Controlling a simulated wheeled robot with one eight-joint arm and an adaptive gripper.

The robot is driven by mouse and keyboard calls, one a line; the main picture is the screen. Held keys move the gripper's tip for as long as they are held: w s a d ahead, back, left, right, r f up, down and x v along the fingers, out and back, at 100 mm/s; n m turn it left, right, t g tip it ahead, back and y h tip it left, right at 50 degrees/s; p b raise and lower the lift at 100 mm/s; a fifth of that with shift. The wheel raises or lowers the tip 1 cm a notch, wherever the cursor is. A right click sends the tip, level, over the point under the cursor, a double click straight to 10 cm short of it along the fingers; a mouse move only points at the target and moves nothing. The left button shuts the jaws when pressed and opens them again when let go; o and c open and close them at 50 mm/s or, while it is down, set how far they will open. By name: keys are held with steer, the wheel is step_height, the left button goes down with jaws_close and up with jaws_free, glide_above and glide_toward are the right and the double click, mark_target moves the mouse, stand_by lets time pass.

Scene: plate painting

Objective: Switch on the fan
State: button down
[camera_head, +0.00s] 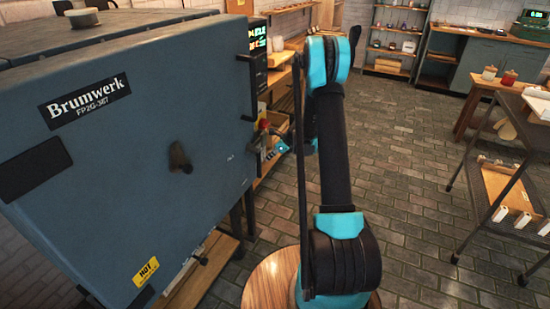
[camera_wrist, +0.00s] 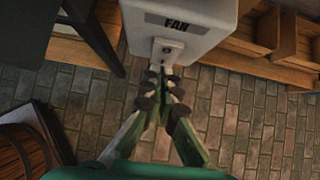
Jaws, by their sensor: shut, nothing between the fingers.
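A pale grey box labelled FAN (camera_wrist: 205,22) is at the top of the wrist view. A small plate with a dark round switch (camera_wrist: 166,52) sits on its lower front. My gripper (camera_wrist: 161,74) is shut and empty, its fingertips together just below the switch plate in the picture. I cannot tell whether the tips touch the plate. In the head view my gripper (camera_head: 270,143) is small and partly hidden, beside the right edge of the big blue-grey kiln. I cannot make out the fan box clearly in the head view.
The kiln marked Brumwerk (camera_head: 150,150) fills the left of the head view and carries a HOT label (camera_head: 146,271). Wooden shelving (camera_wrist: 225,45) stands right of the fan box. A dark-framed rack (camera_head: 490,195) stands at the right. The brick floor (camera_head: 420,190) between is clear.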

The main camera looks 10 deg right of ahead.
steer(key=shift+w+a, duration=0.1)
steer(key=shift+a, duration=0.15)
